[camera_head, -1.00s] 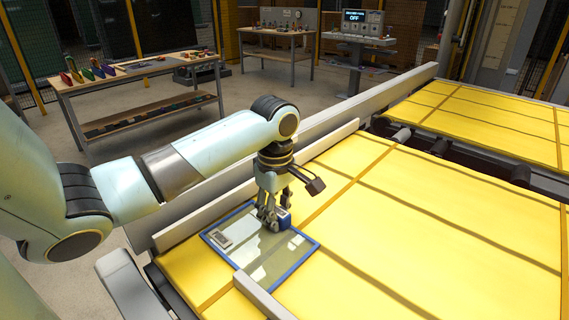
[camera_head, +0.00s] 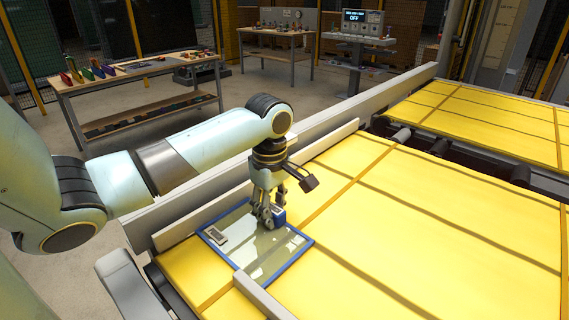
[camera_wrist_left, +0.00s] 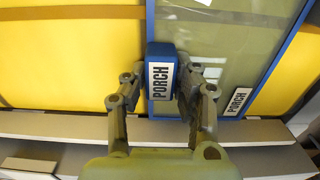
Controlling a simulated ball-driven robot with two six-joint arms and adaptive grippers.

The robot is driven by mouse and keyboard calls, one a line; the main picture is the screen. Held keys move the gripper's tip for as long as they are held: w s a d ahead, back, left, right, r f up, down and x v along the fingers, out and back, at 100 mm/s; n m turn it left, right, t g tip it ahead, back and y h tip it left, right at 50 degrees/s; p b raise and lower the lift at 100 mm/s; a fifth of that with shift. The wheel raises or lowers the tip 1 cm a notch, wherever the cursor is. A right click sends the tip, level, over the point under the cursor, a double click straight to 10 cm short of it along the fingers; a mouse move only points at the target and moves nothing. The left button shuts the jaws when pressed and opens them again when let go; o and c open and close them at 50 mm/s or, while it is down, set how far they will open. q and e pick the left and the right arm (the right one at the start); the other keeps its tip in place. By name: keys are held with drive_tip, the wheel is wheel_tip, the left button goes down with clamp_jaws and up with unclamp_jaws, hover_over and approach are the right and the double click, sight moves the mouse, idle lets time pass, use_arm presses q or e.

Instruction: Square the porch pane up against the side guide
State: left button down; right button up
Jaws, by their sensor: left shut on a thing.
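The porch pane (camera_head: 278,254) is a glass sheet in a blue frame, lying flat on the yellow table in the head view. A blue block with a PORCH label (camera_wrist_left: 162,76) sits on its edge, and a second PORCH label is near its corner. My left gripper (camera_head: 264,220) is shut on this block, with one finger on each side in the left wrist view (camera_wrist_left: 160,100). The side guide (camera_head: 210,213) is a long pale rail on the table's left side. The pane's near edge lies close beside it; I cannot tell if they touch. My right gripper is out of view.
A short grey bar (camera_head: 262,298) lies by the pane's front edge. The yellow table (camera_head: 400,220) is clear to the right of the pane. A control console (camera_head: 362,30) reading OFF and workbenches (camera_head: 140,68) stand behind, beyond the rail.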

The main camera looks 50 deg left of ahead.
use_arm(q)
drive_tip(key=shift+f, duration=0.1)
idle(0.3)
drive_tip(key=c, duration=1)
unclamp_jaws()
drive_tip(key=shift+o, duration=0.2)
wheel_tip(320, 180, up, 12)
drive_tip(key=shift+s, duration=0.1)
